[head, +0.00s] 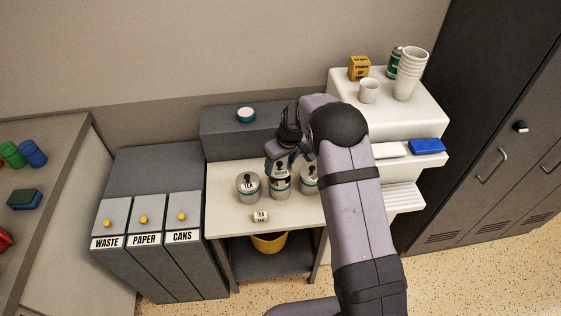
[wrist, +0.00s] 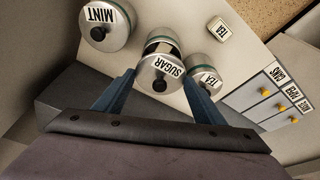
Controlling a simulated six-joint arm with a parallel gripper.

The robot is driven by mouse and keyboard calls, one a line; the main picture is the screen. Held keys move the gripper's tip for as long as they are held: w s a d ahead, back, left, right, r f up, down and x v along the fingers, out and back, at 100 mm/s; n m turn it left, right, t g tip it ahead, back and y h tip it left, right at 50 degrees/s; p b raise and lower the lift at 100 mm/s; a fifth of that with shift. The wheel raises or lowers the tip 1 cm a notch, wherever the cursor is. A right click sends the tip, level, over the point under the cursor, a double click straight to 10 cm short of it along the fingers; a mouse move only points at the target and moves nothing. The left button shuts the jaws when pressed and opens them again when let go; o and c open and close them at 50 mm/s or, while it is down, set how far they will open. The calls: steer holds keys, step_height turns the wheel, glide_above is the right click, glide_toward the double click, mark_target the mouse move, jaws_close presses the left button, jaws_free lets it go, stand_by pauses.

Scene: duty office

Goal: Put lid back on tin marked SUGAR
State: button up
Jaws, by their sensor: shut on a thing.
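The SUGAR tin (head: 281,189) is the middle one of three metal tins on the pale table in the head view. Its label also shows in the wrist view (wrist: 171,66). My gripper (head: 281,160) is directly over this tin, pointing down. Its blue fingers are shut on the silver lid (wrist: 150,77) with a black knob, one finger on each side. The lid is in line with the tin, at or just above its mouth. My gripper and arm partly hide the lid in the head view.
The lidded TEA tin (head: 247,190) stands close on the left. The lidded MINT tin (wrist: 104,30) is on the other side, partly behind my arm in the head view. A small TEA box (head: 261,216) lies in front. A teal-and-white round item (head: 246,115) rests on the grey ledge.

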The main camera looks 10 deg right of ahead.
mark_target(281, 169)
steer(key=shift+f+b, duration=0.95)
steer(key=shift+f, duration=0.7)
steer(key=shift+f+b, duration=0.1)
steer(key=shift+b, duration=0.3)
stand_by(1.3)
stand_by(0.3)
steer(key=o, duration=1.5)
steer(key=shift+r+p, duration=2.2)
steer(key=shift+r, duration=1.3)
jaws_close()
